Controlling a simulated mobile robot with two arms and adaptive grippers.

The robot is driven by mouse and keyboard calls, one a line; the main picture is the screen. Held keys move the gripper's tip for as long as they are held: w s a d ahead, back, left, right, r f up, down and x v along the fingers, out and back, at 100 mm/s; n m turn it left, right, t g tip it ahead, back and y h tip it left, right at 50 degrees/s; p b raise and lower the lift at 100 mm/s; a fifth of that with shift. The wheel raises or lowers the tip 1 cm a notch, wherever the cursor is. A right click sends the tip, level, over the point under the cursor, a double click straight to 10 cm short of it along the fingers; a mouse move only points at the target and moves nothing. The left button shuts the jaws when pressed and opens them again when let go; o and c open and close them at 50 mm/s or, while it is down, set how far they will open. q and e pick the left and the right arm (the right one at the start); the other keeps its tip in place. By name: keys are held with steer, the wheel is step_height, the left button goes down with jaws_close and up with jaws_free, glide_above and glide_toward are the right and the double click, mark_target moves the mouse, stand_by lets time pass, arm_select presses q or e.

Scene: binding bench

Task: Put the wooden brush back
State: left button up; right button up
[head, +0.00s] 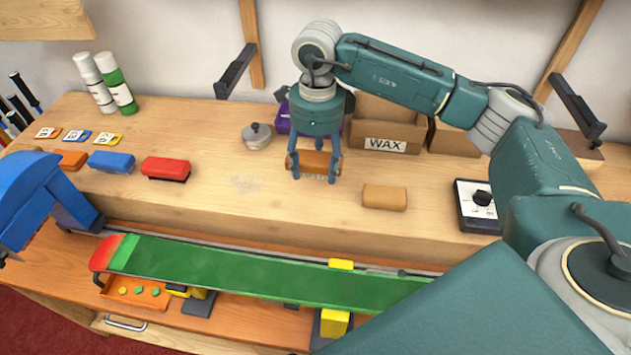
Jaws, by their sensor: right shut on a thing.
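The wooden brush (316,160), brown with pale bristles below, is between the fingers of my right gripper (315,172) in the head view. The gripper points down over the back half of the bench and is shut on the brush. The brush is upright, bristles down, at or just above the bench top; I cannot tell if it touches. The fingers hide its ends.
An orange brush (70,160), a blue brush (111,162) and a red brush (166,169) stand at left. A tan block (384,197) lies right of my gripper. Behind are a grey lidded pot (257,137) and a WAX box (386,137). A green ski (250,265) lies in front.

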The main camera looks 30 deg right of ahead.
mark_target(315, 174)
step_height(315, 174, down, 4)
steer(key=shift+r+p, duration=0.25)
steer(key=shift+p, duration=0.05)
step_height(315, 174, down, 4)
steer(key=shift+f+p, duration=0.25)
steer(key=shift+p, duration=0.4)
steer(key=o, duration=0.7)
steer(key=shift+f, duration=0.15)
steer(key=o, duration=0.4)
step_height(315, 174, up, 11)
steer(key=b, duration=0.4)
steer(key=shift+r, duration=0.7)
